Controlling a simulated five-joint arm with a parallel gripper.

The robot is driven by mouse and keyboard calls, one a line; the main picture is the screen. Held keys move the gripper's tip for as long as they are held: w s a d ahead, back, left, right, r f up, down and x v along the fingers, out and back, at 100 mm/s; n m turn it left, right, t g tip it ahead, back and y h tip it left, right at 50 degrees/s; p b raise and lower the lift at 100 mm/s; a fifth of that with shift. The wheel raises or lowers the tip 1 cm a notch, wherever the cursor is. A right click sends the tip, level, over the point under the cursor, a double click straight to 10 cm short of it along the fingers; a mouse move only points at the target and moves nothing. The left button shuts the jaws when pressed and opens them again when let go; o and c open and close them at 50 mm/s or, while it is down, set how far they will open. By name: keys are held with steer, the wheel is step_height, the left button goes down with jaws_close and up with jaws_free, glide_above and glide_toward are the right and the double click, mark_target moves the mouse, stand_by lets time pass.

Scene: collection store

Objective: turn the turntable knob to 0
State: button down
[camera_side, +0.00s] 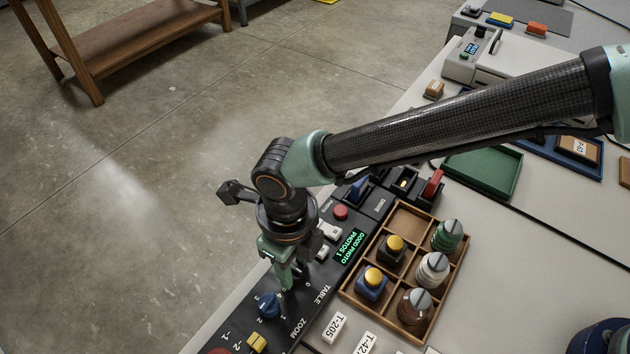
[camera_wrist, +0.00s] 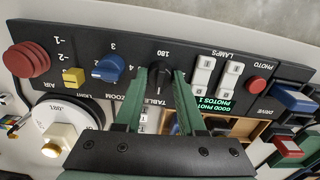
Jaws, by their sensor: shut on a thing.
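The turntable knob (camera_wrist: 161,80) is black and sits on the dark control panel (camera_wrist: 205,48), with "180" printed above it and "TABLE" below it in the wrist view. A pale mark shows on the knob, but I cannot read its exact setting. My gripper (camera_wrist: 159,76) is shut on the knob, one green finger on each side. In the side view my gripper (camera_side: 286,283) reaches down to the panel beside the "TABLE" label, and its fingers mostly hide the knob.
A blue knob (camera_wrist: 110,68) and a yellow switch (camera_wrist: 73,75) are left of my gripper in the wrist view. White lamp buttons (camera_wrist: 203,72) and a red photo button (camera_wrist: 257,84) are to its right. A wooden tray (camera_side: 350,291) of bottles stands beside the panel.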

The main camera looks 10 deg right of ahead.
mark_target(294, 266)
steer(key=c, duration=0.5)
jaws_free()
steer(key=shift+r, duration=0.1)
step_height(294, 266, up, 12)
steer(key=w+d+r+m+t, duration=0.1)
steer(key=w+d+r+m, duration=0.25)
steer(key=d+m, duration=0.45)
steer(key=w+d+r+m+t+y, duration=0.1)
steer(key=w+d+r+m, duration=0.25)
steer(key=d+m, duration=0.4)
steer(key=w+d+r+m, duration=0.2)
steer(key=d+r+m, duration=0.2)
steer(key=d+m, duration=0.4)
steer(key=s+d+m+t, duration=0.1)
steer(key=s+d+m, duration=0.2)
steer(key=d+m, duration=0.7)
steer(key=s+d+f+m+t+h, duration=0.1)
steer(key=s+d+m+t, duration=0.1)
steer(key=d+m, duration=0.8)
steer(key=shift+s+d+m+t, duration=0.35)
steer(key=shift+s+m, duration=0.55)
steer(key=shift+m, duration=0.25)
